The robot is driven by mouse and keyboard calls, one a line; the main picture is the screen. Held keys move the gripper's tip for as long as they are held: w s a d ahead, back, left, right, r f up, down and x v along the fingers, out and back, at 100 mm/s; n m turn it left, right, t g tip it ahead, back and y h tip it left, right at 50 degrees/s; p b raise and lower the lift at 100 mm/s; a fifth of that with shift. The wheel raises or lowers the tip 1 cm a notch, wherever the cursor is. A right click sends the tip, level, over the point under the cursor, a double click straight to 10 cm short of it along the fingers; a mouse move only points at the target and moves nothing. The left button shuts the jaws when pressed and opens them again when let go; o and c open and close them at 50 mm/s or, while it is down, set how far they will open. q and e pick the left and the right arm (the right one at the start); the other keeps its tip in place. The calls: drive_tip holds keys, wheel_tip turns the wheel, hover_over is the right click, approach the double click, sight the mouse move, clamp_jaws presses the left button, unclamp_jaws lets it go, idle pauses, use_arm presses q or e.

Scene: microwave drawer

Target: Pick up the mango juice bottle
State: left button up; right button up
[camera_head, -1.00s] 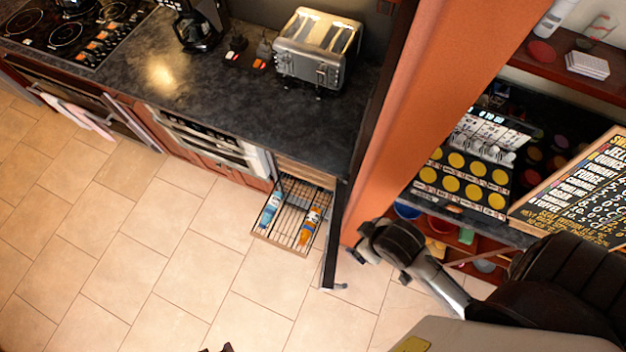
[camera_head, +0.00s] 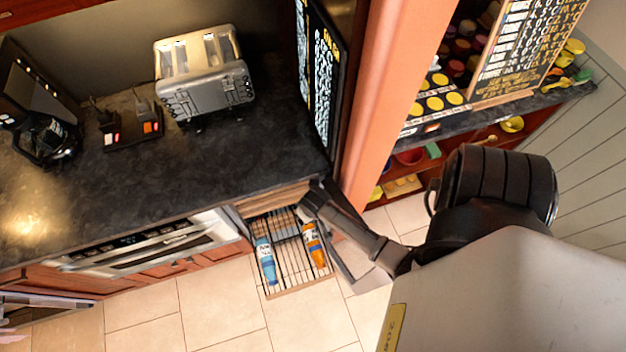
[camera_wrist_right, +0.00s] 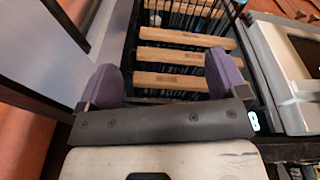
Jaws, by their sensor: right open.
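An orange bottle (camera_head: 314,246), the one that matches mango juice, lies in the pulled-out wire drawer (camera_head: 291,262). A blue bottle (camera_head: 265,261) lies to its left in the same drawer. My right gripper (camera_head: 308,204) is over the back right of the drawer, just behind the top end of the orange bottle in the picture. In the right wrist view my right gripper (camera_wrist_right: 165,82) is open, its two purple pads wide apart with nothing between them. Wooden slats of a rack show beyond them. My left gripper is out of view.
The dark counter (camera_head: 205,165) overhangs the drawer's back, with a toaster (camera_head: 203,78) on it. An orange pillar (camera_head: 380,110) rises behind. Tiled floor (camera_head: 220,305) in front is clear.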

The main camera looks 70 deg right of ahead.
wheel_tip(320, 180, down, 10)
drive_tip(key=m+b, duration=0.2)
drive_tip(key=b, duration=0.1)
drive_tip(key=m+g+y+b, duration=0.1)
drive_tip(key=m+y+b, duration=0.1)
drive_tip(key=b, duration=0.1)
approach(313, 241)
wheel_tip(313, 241, down, 6)
drive_tip(key=b, duration=0.8)
drive_tip(key=shift+w+r, duration=0.1)
drive_tip(key=shift+w, duration=0.05)
use_arm(q)
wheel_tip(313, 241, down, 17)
drive_tip(key=shift+b, duration=0.45)
use_arm(e)
drive_tip(key=shift+f, duration=0.3)
drive_tip(key=f+b, duration=0.2)
drive_tip(key=b, duration=0.1)
drive_tip(key=f+b, duration=0.3)
drive_tip(key=b, duration=0.1)
drive_tip(key=shift+a, duration=0.2)
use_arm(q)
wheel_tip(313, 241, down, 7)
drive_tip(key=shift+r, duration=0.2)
use_arm(e)
drive_tip(key=shift+c, duration=0.4)
